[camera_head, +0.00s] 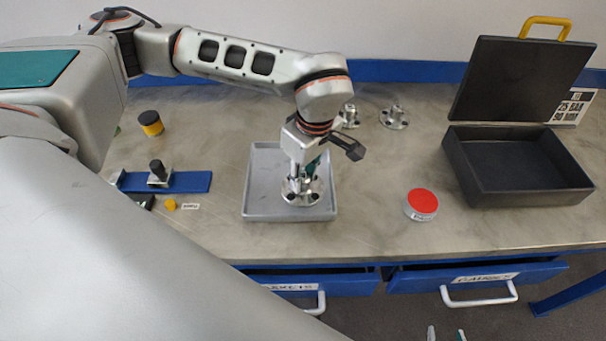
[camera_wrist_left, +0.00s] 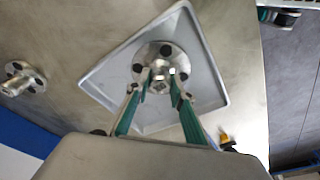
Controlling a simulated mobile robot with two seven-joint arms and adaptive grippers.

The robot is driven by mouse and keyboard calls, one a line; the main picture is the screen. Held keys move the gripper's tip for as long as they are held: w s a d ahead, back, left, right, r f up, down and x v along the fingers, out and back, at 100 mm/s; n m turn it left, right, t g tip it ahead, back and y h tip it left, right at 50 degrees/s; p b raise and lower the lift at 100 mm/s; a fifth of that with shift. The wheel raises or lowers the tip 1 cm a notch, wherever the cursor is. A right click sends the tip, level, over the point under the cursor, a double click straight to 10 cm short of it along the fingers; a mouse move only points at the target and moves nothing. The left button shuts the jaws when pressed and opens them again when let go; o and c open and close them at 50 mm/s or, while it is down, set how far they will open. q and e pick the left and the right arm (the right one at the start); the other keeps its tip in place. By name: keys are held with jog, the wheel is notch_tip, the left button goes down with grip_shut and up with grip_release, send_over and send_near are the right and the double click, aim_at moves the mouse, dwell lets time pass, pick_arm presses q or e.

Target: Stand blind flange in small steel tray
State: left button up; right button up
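The blind flange (camera_head: 303,192) is a silver disc with dark bolt holes and a raised stub. It is inside the small steel tray (camera_head: 256,213), disc down and stub up, near the tray's front right part. It also shows in the left wrist view (camera_wrist_left: 160,53). My left gripper (camera_head: 305,172) points down over it, with its teal fingers (camera_wrist_left: 161,80) close on both sides of the stub and seemingly touching it. Whether the disc bears fully on the tray floor is hard to see. My right gripper (camera_head: 446,334) shows only two separated fingertips at the bottom edge.
Two more flanges (camera_head: 394,117) (camera_head: 349,116) stand behind the tray. A red-topped round tin (camera_head: 421,204) and an open black case (camera_head: 520,170) are to the right. A blue holder (camera_head: 190,182) and a yellow-black cylinder (camera_head: 151,123) are left. Drawers (camera_head: 475,280) run below the front edge.

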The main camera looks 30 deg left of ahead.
aim_at(309, 192)
pick_arm(q)
jog(key=o, duration=0.4)
notch_tip(309, 192, up, 12)
jog(key=d, duration=0.1)
jog(key=shift+s+d, duration=0.25)
jog(key=shift+d, duration=0.15)
